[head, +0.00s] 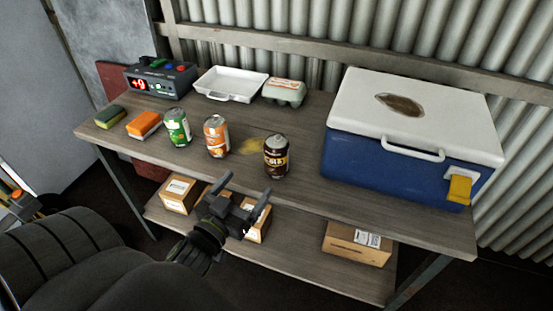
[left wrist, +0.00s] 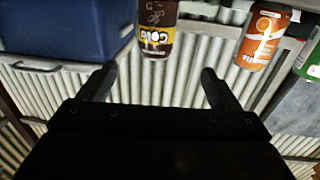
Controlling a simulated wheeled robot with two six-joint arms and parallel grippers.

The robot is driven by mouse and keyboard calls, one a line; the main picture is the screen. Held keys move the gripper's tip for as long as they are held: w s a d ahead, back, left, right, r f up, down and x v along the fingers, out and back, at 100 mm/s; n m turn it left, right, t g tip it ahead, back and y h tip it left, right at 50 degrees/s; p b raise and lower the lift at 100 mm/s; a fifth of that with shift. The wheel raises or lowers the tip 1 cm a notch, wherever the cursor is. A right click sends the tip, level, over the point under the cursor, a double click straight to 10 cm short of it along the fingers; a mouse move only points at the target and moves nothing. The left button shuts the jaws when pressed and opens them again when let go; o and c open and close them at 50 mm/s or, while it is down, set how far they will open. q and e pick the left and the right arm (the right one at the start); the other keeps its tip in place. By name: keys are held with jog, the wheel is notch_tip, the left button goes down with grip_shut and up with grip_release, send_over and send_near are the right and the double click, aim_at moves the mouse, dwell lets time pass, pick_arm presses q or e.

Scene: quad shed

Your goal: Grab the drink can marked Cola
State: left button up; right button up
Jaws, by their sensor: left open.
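The Cola can (head: 276,157) is dark brown with a yellow band and stands upright near the front edge of the table, right of the other cans. It also shows in the left wrist view (left wrist: 156,28), upside down at the top, its label reading Cola. My left gripper (head: 238,190) is open and empty, in front of the table edge, to the left of the can and apart from it. In the left wrist view the can lies beyond the two fingers (left wrist: 155,82), between their lines. My right gripper is in neither view.
An orange can (head: 216,136) and a green can (head: 177,127) stand left on the table (head: 310,180). A blue cooler with a white lid (head: 400,140) stands right. A white tray (head: 229,85), egg carton (head: 284,92), red-digit device (head: 160,80) and sponges (head: 144,124) are behind or left. Boxes (head: 357,243) sit below.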

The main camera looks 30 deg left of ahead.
aim_at(268, 157)
pick_arm(q)
jog(key=w, duration=0.3)
jog(key=w+a+p, duration=0.1)
jog(key=w, duration=0.7)
jog(key=shift+a+p, duration=0.2)
jog(key=shift+p, duration=0.2)
jog(key=w, duration=0.1)
jog(key=w+p, duration=0.1)
jog(key=w, duration=0.2)
jog(key=shift+w+r, duration=0.25)
jog(key=shift+w, duration=0.45)
jog(key=shift+c, duration=0.3)
jog(key=c, duration=1.2)
jog(key=shift+c, duration=0.2)
